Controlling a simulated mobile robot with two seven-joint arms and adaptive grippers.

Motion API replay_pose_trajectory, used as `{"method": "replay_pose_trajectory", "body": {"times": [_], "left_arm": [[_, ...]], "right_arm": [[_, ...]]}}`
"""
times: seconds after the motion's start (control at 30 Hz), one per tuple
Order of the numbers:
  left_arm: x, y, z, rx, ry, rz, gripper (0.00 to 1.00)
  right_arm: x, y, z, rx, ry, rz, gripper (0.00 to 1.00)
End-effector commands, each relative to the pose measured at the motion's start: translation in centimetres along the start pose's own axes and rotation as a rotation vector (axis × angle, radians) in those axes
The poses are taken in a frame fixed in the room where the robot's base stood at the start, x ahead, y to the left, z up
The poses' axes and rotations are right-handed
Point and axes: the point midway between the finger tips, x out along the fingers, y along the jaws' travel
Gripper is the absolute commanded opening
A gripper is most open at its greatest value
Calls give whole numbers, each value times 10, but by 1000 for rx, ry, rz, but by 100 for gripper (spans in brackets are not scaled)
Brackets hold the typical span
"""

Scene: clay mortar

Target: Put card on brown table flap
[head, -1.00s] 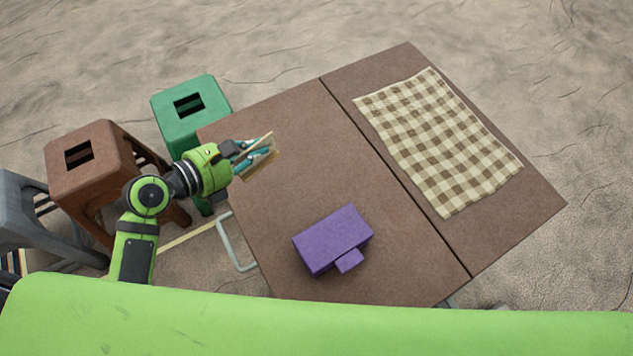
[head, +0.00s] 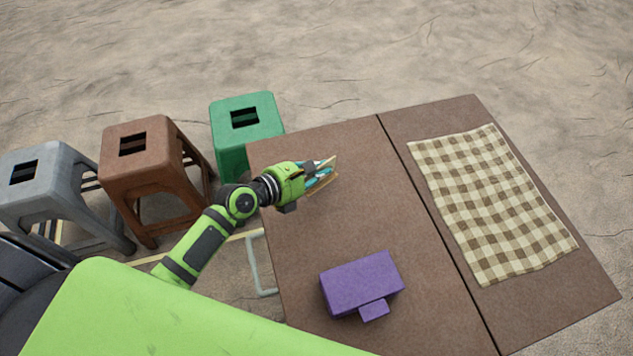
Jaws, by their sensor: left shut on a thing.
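My left gripper (head: 317,176) is shut on a thin tan card (head: 330,181), held tilted above the left part of the brown table near its far left edge. The fingers hide part of the card. The brown table (head: 354,220) has a dark seam that divides it into a wider left part and a right flap (head: 581,292). A checkered cloth (head: 492,205) lies on the right flap and covers much of it. My right gripper is not in view.
A purple box (head: 361,283) sits on the table's near left part. A green stool (head: 262,105), a brown stool (head: 170,142) and a grey stool (head: 55,178) stand left of the table. The tabletop between box and seam is clear.

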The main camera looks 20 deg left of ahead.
Motion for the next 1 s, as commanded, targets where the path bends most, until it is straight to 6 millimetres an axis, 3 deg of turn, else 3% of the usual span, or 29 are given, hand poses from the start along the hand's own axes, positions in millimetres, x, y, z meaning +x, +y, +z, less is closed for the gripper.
{"method": "replay_pose_trajectory", "body": {"times": [0.17, 0.4, 0.8, 0.87, 0.9, 1.0], "left_arm": [[0, 8, -11, -1, 0, -1, 0], [13, 8, -42, 0, 1, 0, 0], [14, 8, -46, -1, 0, 1, 0], [14, 8, -45, 0, -1, 0, 25], [14, 8, -45, 0, 0, 0, 33], [14, 7, -45, 0, 0, 0, 33]], "right_arm": [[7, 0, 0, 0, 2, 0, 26], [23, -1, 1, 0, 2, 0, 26], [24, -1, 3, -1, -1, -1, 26], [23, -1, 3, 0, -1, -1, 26], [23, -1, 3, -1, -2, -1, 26], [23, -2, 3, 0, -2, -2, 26]]}}
